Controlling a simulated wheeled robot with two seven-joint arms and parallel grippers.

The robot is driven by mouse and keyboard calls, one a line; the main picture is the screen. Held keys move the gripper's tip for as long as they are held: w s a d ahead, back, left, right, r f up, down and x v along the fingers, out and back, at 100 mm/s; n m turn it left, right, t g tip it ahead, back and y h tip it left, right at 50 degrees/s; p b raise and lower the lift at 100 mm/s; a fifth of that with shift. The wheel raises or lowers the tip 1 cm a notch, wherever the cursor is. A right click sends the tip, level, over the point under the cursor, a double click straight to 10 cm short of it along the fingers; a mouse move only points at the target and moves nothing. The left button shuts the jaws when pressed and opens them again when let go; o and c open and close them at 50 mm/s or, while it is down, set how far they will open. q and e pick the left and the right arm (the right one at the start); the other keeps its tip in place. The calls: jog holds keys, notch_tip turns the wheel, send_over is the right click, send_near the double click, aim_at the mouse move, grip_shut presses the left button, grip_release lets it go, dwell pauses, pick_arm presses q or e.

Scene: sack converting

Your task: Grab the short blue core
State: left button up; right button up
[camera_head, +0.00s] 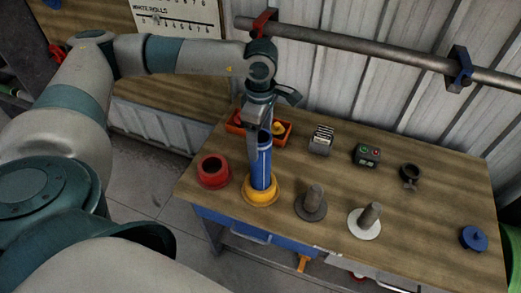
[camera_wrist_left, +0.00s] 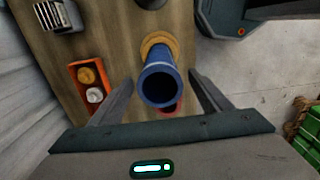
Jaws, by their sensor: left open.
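The short blue core (camera_head: 261,165) stands upright in a yellow ring base (camera_head: 261,191) near the front left of the wooden table. In the left wrist view I look down into the hollow end of the blue core (camera_wrist_left: 159,85), with the yellow base (camera_wrist_left: 160,42) around its far end. My left gripper (camera_head: 258,128) hangs over the core's top. In the wrist view its two fingers (camera_wrist_left: 160,93) are spread on either side of the core, with a gap on each side. My right gripper is not seen.
A red ring (camera_head: 213,171) stands left of the core, and an orange bin (camera_head: 281,132) lies behind it. Grey posts (camera_head: 313,203) and (camera_head: 366,219) stand to the right. A labelled block (camera_head: 321,139), button box (camera_head: 367,155) and blue knob (camera_head: 473,239) sit farther right. A pipe (camera_head: 380,52) runs above.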

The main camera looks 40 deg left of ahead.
pick_arm(q)
grip_shut()
jog(key=shift+r, duration=0.15)
jog(key=shift+r+b, duration=0.55)
notch_tip(320, 180, up, 9)
jog(key=b, duration=0.3)
jog(key=shift+f, duration=0.15)
